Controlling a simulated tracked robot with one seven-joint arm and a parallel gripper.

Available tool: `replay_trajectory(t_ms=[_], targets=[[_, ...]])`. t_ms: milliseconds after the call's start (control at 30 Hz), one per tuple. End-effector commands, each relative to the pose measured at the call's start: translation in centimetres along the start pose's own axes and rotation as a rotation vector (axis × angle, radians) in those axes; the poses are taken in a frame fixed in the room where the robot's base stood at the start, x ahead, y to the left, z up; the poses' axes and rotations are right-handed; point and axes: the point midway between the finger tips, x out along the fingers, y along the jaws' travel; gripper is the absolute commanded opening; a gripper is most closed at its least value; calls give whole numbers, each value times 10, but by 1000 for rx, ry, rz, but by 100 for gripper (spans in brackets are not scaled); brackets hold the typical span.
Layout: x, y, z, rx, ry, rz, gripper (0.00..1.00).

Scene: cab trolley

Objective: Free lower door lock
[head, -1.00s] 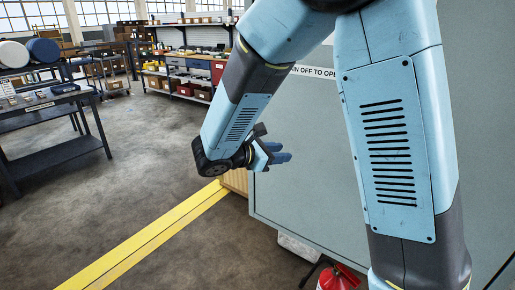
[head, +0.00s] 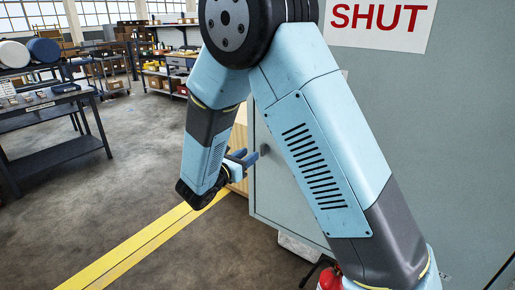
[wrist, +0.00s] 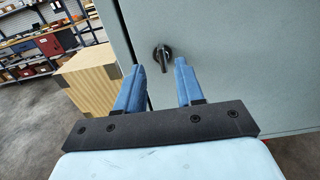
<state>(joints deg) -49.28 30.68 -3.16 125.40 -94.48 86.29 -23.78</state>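The grey-green cabinet door (head: 290,185) stands on the right in the head view. A small dark lock (wrist: 163,57) sits low on it near its left edge. In the head view the lock (head: 264,150) shows just right of my gripper's fingertips. My gripper (head: 247,157) has two blue fingers and faces the door. In the wrist view my gripper (wrist: 159,66) is open and empty, with the lock beyond the gap between its fingertips. The lock looks clear of both fingers; the exact distance cannot be told.
A wooden crate (wrist: 90,85) stands beside the door's left edge. A red fire extinguisher (head: 328,278) is partly hidden behind my arm. A sign reading SHUT (head: 380,22) is higher up on the cabinet. A yellow floor stripe (head: 145,245) crosses open floor; a dark workbench (head: 60,150) stands left.

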Motion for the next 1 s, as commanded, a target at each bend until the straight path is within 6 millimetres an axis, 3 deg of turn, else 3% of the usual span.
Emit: replay_trajectory(t_ms=[200,400,867,1000], targets=[[39,-1,0,1,0,-3,37],[64,0,0,1,1,-3,37],[75,0,0,1,1,-1,37],[75,0,0,1,1,-1,26]])
